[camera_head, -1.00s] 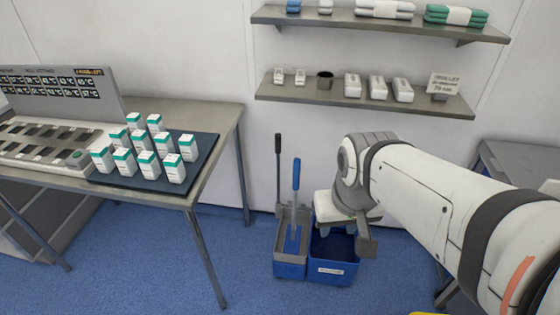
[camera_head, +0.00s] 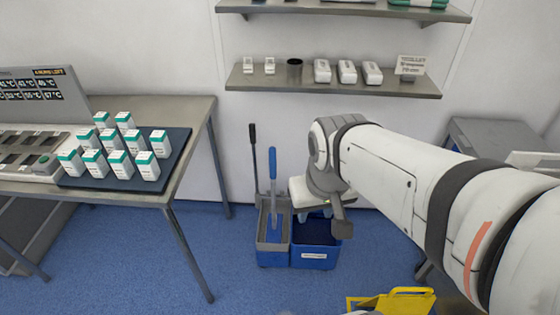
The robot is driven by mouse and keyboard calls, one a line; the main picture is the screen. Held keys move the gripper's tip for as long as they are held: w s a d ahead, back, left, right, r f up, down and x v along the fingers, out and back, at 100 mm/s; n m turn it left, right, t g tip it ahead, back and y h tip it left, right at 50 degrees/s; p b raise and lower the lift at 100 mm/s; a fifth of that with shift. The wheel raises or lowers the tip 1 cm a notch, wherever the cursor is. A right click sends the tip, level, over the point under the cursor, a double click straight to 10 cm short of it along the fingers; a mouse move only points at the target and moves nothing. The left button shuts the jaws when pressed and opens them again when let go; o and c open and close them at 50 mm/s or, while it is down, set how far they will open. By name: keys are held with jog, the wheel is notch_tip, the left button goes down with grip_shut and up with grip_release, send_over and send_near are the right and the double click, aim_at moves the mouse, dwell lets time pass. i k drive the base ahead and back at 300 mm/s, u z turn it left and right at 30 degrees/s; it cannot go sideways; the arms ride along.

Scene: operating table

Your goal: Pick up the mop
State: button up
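A mop bucket set stands on the blue floor against the wall: a grey and blue wringer bucket (camera_head: 271,250) on the left and a blue bucket (camera_head: 314,254) on the right. A blue handle (camera_head: 273,165) and a dark handle (camera_head: 253,160) rise upright from the left side; I cannot tell which is the mop's. My white arm reaches in from the right. Its end, with my gripper (camera_head: 341,222), hangs over or in front of the blue bucket. The fingers are mostly hidden by the wrist, so their opening does not show.
A steel table (camera_head: 200,108) with a dark mat and several white-green boxes stands at left. Wall shelves (camera_head: 330,84) hold small boxes and a dark cup above the buckets. A yellow object (camera_head: 400,300) lies at the bottom right. Blue floor is open in front.

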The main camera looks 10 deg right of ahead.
aim_at(274, 229)
jog(key=k, duration=1)
jog(key=u, duration=0.65)
jog(key=i, duration=1.55)
jog(key=z, duration=2.2)
